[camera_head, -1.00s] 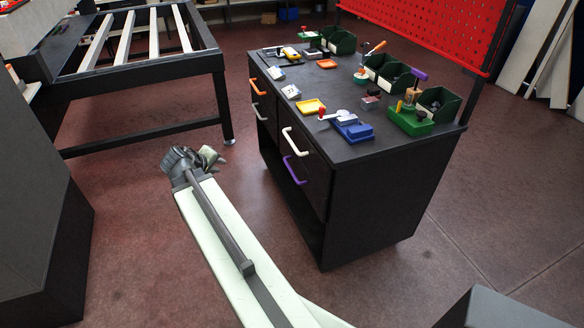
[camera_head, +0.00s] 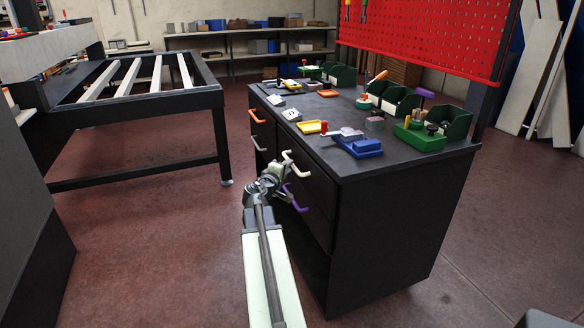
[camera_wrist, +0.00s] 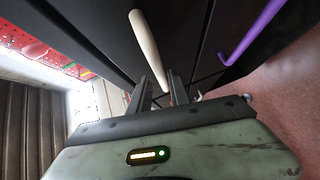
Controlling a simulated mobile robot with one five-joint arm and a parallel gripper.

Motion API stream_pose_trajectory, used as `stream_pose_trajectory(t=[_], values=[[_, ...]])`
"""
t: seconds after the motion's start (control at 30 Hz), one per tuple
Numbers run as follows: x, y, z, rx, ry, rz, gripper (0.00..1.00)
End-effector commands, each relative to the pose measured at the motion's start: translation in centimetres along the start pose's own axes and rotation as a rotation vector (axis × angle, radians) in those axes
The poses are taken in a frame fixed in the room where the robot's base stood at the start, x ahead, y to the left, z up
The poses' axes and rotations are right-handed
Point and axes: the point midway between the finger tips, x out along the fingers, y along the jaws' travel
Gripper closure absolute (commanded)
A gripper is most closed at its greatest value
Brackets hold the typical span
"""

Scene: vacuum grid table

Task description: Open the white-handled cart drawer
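The black cart (camera_head: 390,225) stands right of centre in the head view. Its white handle (camera_head: 296,165) is on an upper drawer front (camera_head: 320,185), which looks flush with the cart. My gripper (camera_head: 275,170) is close in front of this handle. In the wrist view the white handle (camera_wrist: 146,45) runs down toward the two dark fingers of my gripper (camera_wrist: 158,78). The fingers are apart, with the handle's near end at or between their tips; I cannot tell whether they touch it.
A purple handle (camera_head: 297,198) is just below the white one and shows in the wrist view (camera_wrist: 252,32). Orange (camera_head: 257,116) and grey (camera_head: 258,143) handles sit on the left drawers. Green bins (camera_head: 402,100) and small items cover the top. A black frame table (camera_head: 140,100) stands left.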

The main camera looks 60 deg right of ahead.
Motion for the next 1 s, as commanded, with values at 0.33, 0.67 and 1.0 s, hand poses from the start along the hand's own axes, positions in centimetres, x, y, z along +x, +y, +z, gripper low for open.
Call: stream_pose_trajectory(t=[0.33, 0.67, 1.0], values=[[4.3, -0.1, 0.1, 0.001, -0.002, -0.001, 0.77], [4.3, 0.0, 0.1, 0.002, -0.002, -0.001, 1.0], [4.3, 0.0, 0.2, 0.002, -0.003, -0.001, 1.0]])
